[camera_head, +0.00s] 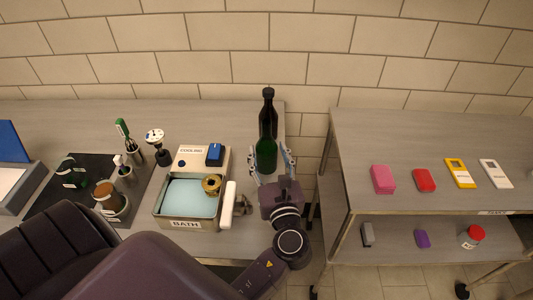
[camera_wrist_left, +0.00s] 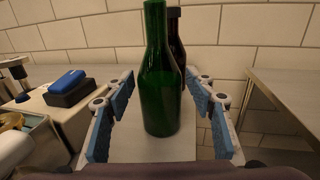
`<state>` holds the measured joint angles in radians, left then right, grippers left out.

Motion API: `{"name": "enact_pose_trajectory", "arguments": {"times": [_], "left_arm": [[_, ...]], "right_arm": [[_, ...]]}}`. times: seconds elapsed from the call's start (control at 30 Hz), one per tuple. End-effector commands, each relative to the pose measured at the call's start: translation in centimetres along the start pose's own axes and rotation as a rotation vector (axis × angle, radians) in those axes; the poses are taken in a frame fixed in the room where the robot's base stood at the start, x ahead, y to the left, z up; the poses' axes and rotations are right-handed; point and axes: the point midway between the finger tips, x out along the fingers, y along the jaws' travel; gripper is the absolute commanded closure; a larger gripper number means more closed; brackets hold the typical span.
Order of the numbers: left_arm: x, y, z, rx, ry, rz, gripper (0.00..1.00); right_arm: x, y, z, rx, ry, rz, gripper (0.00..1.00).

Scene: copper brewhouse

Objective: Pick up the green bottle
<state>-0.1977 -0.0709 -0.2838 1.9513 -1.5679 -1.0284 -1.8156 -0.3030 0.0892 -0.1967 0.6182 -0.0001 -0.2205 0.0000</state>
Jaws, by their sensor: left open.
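The green bottle (camera_head: 265,156) stands upright near the right end of the steel bench. In the left wrist view the green bottle (camera_wrist_left: 158,85) fills the middle, its top cut off by the frame. My left gripper (camera_head: 270,158) is open, with its blue-padded fingers on either side of the bottle. In the left wrist view the fingers of my left gripper (camera_wrist_left: 160,92) show small gaps to the glass. A dark bottle with a black cap (camera_head: 268,108) stands right behind the green one and is partly hidden by it. My right gripper is not in view.
A water bath (camera_head: 184,225) with a blue-topped control box stands left of my gripper. Further left are a dark mat (camera_head: 92,165) and small bottles. A tiled wall closes the back. Across a gap on the right, a trolley (camera_head: 430,135) carries several small items.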

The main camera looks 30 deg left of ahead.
Motion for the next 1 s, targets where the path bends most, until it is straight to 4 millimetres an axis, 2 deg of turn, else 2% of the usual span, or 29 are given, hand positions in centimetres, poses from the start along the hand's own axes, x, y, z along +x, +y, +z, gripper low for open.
{"name": "enact_pose_trajectory", "arguments": {"times": [0.03,0.27,0.6,0.73,0.93,1.0], "left_arm": [[0.0,0.0,-0.8,0.003,0.0,0.0,0.5],[1.7,0.0,-0.6,-0.001,-0.002,0.0,0.5],[6.8,0.0,-0.5,0.0,-0.002,-0.001,0.5],[7.5,0.0,-0.6,-0.001,0.0,-0.001,0.5],[7.5,0.0,-0.7,-0.002,0.0,-0.001,0.5],[7.5,0.0,-0.7,-0.002,0.0,-0.001,0.56]], "right_arm": [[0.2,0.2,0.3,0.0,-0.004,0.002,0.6],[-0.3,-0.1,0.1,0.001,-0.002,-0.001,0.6],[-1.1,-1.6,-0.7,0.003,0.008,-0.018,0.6],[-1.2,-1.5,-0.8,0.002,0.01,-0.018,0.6],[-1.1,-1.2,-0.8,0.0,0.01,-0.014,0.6],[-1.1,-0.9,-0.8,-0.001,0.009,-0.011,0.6]]}}
